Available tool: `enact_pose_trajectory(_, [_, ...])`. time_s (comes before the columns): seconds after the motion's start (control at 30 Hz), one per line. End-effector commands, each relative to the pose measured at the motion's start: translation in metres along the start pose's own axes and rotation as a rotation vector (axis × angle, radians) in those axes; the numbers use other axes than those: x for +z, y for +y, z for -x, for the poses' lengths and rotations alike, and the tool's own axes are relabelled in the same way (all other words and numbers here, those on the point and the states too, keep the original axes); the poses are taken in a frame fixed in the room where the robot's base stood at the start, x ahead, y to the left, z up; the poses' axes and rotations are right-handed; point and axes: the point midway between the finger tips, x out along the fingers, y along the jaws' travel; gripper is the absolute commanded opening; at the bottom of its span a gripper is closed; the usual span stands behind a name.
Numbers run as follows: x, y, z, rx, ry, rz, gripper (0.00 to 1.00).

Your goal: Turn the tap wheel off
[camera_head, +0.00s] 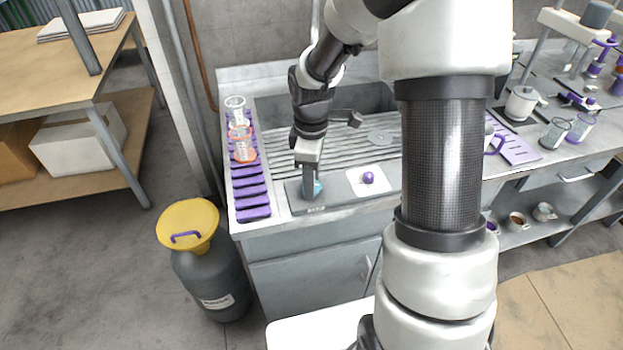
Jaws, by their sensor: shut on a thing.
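My gripper (310,182) points down over a dark flat plate (334,203) at the front edge of the sink counter. It is shut on a small teal-blue piece (317,188), which shows just at its fingertips. The fingers hide most of this piece, and I cannot tell whether it is the tap wheel. A round purple knob (368,178) sits on a white square plate to the right of my gripper, apart from it. No tap wheel can be made out for certain.
A purple rack (250,190) with several glass vessels stands left of the sink. The ribbed drainboard (270,146) and sink basin (375,98) lie behind my gripper. A grey can with a yellow lid (188,224) stands on the floor at left. My arm hides the counter's middle right.

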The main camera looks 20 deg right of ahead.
Motion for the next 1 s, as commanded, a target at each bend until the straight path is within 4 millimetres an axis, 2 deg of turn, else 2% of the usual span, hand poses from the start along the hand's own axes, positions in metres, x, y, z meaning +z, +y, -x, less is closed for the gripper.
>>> enact_pose_trajectory(1.0, [-0.0008, -0.0004, 0.0009, 0.001, 0.000, -0.949, 0.15])
